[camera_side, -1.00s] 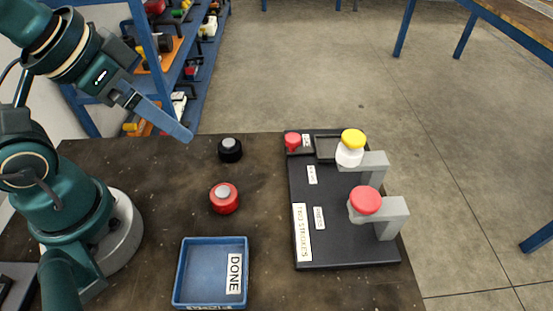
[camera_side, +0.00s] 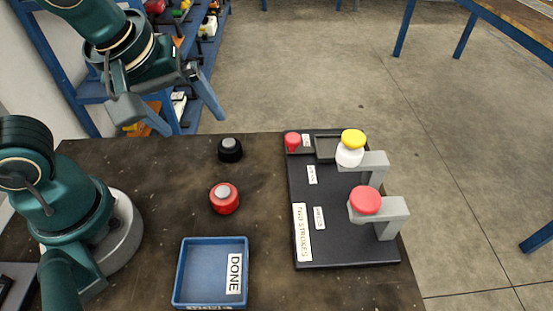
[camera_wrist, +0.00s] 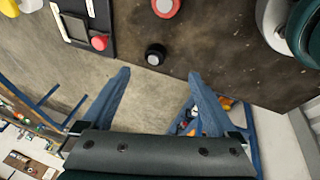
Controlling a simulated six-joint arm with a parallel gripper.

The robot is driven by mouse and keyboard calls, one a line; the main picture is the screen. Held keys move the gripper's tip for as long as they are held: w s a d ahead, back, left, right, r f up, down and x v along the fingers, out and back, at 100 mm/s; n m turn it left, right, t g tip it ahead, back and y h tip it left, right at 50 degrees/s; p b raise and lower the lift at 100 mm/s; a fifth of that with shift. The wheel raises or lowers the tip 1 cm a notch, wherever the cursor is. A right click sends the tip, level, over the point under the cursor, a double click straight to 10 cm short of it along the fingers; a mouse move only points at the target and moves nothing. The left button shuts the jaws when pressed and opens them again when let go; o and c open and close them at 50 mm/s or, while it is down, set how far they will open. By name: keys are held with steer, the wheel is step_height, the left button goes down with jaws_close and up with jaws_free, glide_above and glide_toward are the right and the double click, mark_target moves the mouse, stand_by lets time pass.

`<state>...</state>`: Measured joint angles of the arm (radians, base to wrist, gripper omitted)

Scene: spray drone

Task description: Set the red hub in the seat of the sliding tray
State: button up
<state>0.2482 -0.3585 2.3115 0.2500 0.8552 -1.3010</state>
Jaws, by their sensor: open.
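The red hub (camera_side: 224,199) with a grey top stands upright on the table, between my base and the black fixture board (camera_side: 340,250). It also shows at the top edge of the wrist view (camera_wrist: 165,7). What looks like the sliding tray is the dark framed recess (camera_side: 327,149) at the board's far end, beside a red knob (camera_side: 292,142). Nothing shows in the recess. The knob also shows in the wrist view (camera_wrist: 100,43). My gripper (camera_side: 173,117) is open and empty, raised high to the left of the hub and beyond it.
A black hub (camera_side: 230,150) stands behind the red one. A blue DONE bin (camera_side: 178,288) is in front. Grey brackets on the board's right carry a yellow-topped white knob (camera_side: 351,147) and a red button (camera_side: 366,201). A blue shelf (camera_side: 185,95) stands behind the table.

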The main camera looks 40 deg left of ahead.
steer(key=g, duration=0.1)
glide_above(223, 194)
steer(key=shift+n+y, duration=0.4)
steer(key=x, duration=0.5)
steer(key=shift+s+f, duration=0.1)
steer(key=shift+s, duration=0.35)
steer(key=f, duration=0.1)
steer(key=s+d+f+m, duration=0.1)
steer(key=d+f+g, duration=0.1)
steer(key=shift+s+m+y, duration=0.3)
steer(key=shift+s+m, duration=0.05)
steer(key=shift+m, duration=0.05)
steer(key=shift+d+f, duration=0.1)
steer(key=shift+f, duration=0.1)
steer(key=shift+x, duration=2.35)
jaws_close()
steer(key=shift+r, duration=0.1)
